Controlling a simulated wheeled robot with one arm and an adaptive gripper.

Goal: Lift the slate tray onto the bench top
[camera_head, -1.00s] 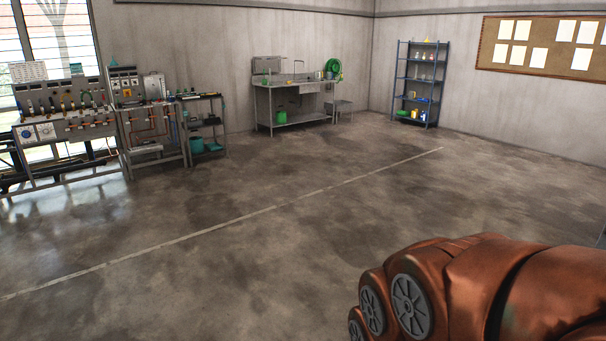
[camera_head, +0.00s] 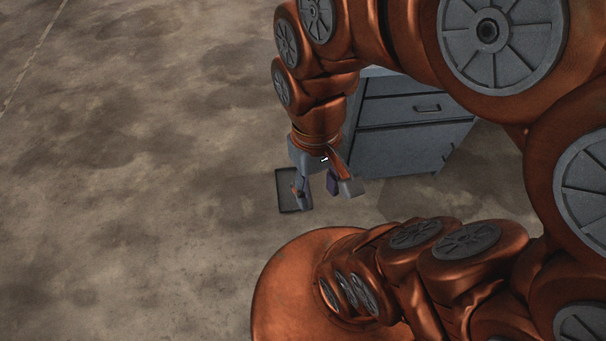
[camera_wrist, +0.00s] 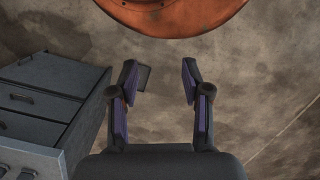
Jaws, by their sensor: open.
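The slate tray (camera_head: 284,195), small, dark and flat, lies on the floor in the head view, partly hidden behind one finger of my gripper (camera_head: 325,190). The bench also shows at the left in the wrist view (camera_wrist: 55,75).
The concrete floor (camera_head: 130,200) left of the tray is clear. The bench's near corner is close to my gripper's right side in the head view.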

